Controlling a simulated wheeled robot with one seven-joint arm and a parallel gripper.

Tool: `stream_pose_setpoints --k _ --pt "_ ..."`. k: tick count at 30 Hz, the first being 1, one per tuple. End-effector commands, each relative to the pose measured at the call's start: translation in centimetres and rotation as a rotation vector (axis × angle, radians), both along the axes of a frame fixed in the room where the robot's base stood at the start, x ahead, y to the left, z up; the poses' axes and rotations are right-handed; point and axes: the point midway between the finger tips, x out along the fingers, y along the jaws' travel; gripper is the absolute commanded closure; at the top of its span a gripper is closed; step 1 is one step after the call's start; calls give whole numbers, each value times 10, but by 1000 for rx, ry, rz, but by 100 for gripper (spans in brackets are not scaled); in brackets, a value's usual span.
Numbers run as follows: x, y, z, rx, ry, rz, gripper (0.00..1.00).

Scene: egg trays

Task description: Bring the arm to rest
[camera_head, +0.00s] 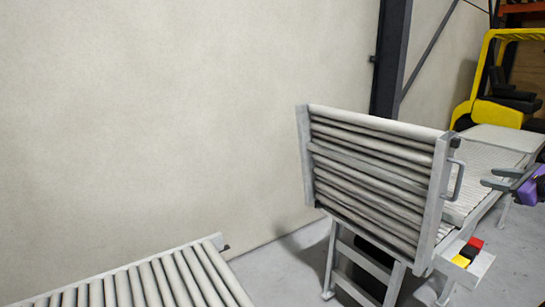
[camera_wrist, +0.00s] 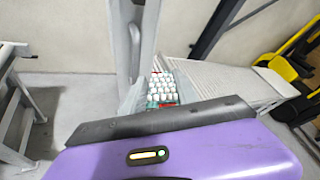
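My gripper (camera_head: 488,177) is at the right edge of the head view, in front of the conveyor beyond the raised roller gate. Its two grey fingers point left and stand apart, with nothing seen between them. Its purple body is cut by the frame edge.
A raised roller gate (camera_head: 370,165) with a side handle (camera_head: 457,180) stands left of my gripper. A long conveyor (camera_head: 490,155) runs behind. A button box (camera_head: 467,258) is below. Another roller conveyor (camera_head: 150,285) is at lower left. A yellow forklift (camera_head: 490,75) stands at the back right.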

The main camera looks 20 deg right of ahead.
Motion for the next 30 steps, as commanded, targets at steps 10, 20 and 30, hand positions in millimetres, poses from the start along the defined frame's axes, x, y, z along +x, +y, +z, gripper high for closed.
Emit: stream_pose_setpoints --k 10,20,30 --pt "-47 -49 -22 -633 137 -226 64" --pt "-84 9 -110 -1204 405 -261 64" --pt "-122 140 -176 -1734 585 -155 64"
